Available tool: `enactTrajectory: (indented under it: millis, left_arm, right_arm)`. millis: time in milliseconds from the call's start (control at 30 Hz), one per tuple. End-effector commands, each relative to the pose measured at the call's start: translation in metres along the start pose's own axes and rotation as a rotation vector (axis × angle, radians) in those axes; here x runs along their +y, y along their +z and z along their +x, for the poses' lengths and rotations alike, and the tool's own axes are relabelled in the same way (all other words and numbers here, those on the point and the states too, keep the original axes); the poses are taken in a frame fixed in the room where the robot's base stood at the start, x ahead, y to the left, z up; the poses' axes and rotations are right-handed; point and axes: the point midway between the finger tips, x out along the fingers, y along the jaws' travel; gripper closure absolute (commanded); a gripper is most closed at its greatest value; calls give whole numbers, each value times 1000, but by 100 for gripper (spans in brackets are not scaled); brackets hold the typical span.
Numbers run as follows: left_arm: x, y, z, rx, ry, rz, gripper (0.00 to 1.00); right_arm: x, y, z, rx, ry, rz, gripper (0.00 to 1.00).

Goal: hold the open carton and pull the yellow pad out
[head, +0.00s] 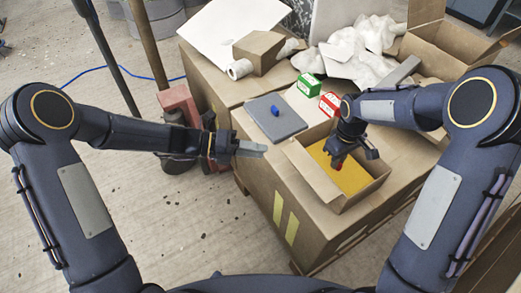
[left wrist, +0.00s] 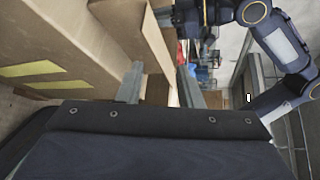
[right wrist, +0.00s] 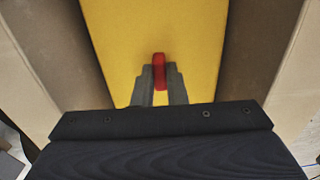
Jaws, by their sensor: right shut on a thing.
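The open carton (head: 302,160) stands on a large cardboard box, flaps spread. The yellow pad (head: 352,180) lies inside it and fills the right wrist view between the brown carton walls (right wrist: 45,55). A red tab (right wrist: 159,72) stands up from the pad (right wrist: 150,25). My right gripper (head: 338,160) reaches down into the carton, its fingers shut on the red tab. My left gripper (head: 262,150) is left of the carton, apart from it. In the left wrist view its two fingers (left wrist: 160,85) are spread with nothing held between them.
A grey slab (head: 285,122) with a blue item on it lies behind the carton. Green (head: 309,86) and red (head: 329,103) small boxes stand further back, near crumpled white sheets (head: 350,55). Another open carton (head: 440,45) is at back right.

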Motion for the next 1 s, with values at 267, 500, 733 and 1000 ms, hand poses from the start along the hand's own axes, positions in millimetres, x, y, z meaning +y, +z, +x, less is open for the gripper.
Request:
enactTrajectory:
  millis: [267,500,733,1000]
  left_arm:
    - [22,11,23,-42,-79,-281,67]
    - [22,11,38,-41,-81,-290,67]
    - [20,12,62,-40,-82,-288,67]
    - [18,14,88,-41,-81,-287,67]
  right_arm:
    - [0,0,0,1,0,0,100]
    - [0,0,0,1,0,0,100]
    - [0,0,0,1,0,0,100]
    - [0,0,0,1,0,0,100]
